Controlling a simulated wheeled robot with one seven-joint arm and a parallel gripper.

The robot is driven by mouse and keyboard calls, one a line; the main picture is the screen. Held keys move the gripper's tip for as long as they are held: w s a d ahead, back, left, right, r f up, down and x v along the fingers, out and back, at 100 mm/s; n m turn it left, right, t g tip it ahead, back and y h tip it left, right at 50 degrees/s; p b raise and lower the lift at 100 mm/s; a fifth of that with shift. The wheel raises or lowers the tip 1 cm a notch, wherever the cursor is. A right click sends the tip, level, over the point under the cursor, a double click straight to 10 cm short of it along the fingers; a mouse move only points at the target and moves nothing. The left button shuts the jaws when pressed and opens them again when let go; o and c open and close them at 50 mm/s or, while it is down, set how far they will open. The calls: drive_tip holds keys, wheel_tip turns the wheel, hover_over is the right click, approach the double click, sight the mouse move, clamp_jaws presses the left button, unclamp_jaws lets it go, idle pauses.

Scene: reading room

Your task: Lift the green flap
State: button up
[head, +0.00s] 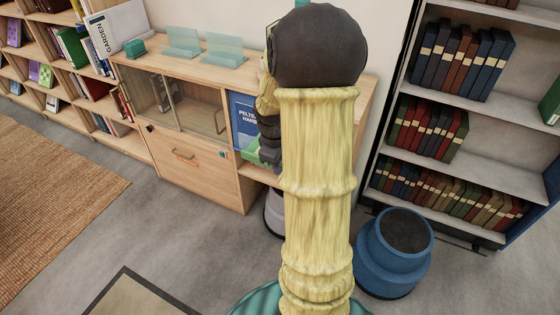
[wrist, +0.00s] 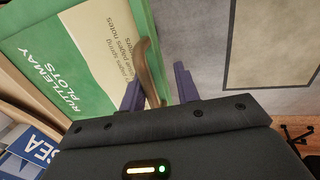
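The green flap (wrist: 85,90) fills the upper left of the wrist view. It carries white lettering and a cream printed label, and a brown curved handle (wrist: 148,66) stands at its right edge. My gripper (wrist: 159,75) is at this handle, with its two purple fingers apart. The handle lies between them, nearer the left finger, with a gap showing to the right finger. In the head view my arm hides the gripper and most of the flap; only a bit of green (head: 249,153) shows beside the arm.
A blue panel (head: 243,115) with white lettering is on the wooden cabinet (head: 218,185) beside my arm. The cabinet also has glass doors and a wooden front with a handle. A blue round stool (head: 394,262) stands to the right, before a bookshelf (head: 490,155).

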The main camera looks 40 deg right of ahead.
drive_tip(key=d+r+p, duration=0.1)
drive_tip(key=r+p, duration=0.8)
drive_tip(key=w+d+r+p, duration=0.1)
drive_tip(key=d+r+p, duration=0.1)
drive_tip(key=r+p, duration=0.8)
drive_tip(key=shift+w, duration=0.3)
idle(1.4)
drive_tip(key=shift+r, duration=0.1)
idle(0.6)
drive_tip(key=s+a+r+m+y, duration=0.1)
drive_tip(key=s+a, duration=0.4)
drive_tip(key=a, duration=0.7)
drive_tip(key=s+a+r+m+t+y, duration=0.1)
drive_tip(key=s+a+m, duration=0.3)
drive_tip(key=a, duration=0.8)
drive_tip(key=shift+s+a+t, duration=0.2)
drive_tip(key=shift+s+t, duration=0.1)
drive_tip(key=shift+s, duration=0.05)
drive_tip(key=shift+a, duration=0.1)
